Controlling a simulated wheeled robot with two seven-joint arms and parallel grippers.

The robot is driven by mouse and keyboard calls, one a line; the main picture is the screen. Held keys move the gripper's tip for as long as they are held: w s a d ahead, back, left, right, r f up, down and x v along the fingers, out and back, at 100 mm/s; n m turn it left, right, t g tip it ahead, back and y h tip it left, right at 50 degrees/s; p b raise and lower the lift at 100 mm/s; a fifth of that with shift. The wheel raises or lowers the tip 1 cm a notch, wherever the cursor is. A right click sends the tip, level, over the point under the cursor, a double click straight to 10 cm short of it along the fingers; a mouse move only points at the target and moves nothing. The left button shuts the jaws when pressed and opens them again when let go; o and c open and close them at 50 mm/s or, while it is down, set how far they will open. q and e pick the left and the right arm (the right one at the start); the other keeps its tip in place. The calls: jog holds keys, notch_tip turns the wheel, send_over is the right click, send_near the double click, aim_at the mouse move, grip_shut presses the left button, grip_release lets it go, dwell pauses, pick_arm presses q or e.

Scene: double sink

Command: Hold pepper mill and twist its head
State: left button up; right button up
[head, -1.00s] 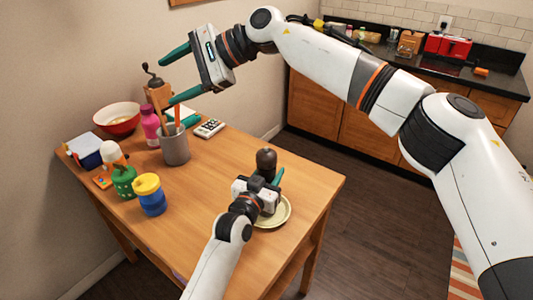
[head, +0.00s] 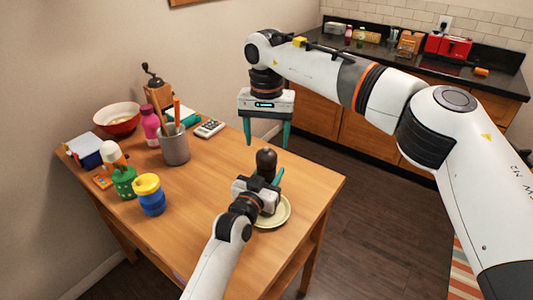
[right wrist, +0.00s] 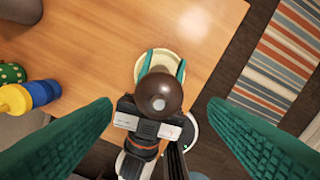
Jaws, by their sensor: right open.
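The dark brown pepper mill (head: 266,161) is upright near the right side of the wooden table, its lower body hidden by my left gripper. My left gripper (head: 274,180) is around the mill from the near side, a green finger on each side and shut on it. In the right wrist view the mill's round head (right wrist: 159,95) shows from above. My right gripper (head: 267,147) points straight down, open and empty, its fingertips close above the mill's head. A pale yellow plate (head: 285,215) shows below the left gripper.
At the table's left are a blue jar with yellow lid (head: 150,196), a green dotted container (head: 124,182), a grey cup (head: 174,147), a pink bottle (head: 150,123), a red bowl (head: 117,119) and a wooden grinder (head: 158,92). The table's middle is clear.

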aim_at(267, 151)
jog(key=shift+f, duration=2.75)
jog(key=c, duration=1)
jog(key=shift+m, duration=0.3)
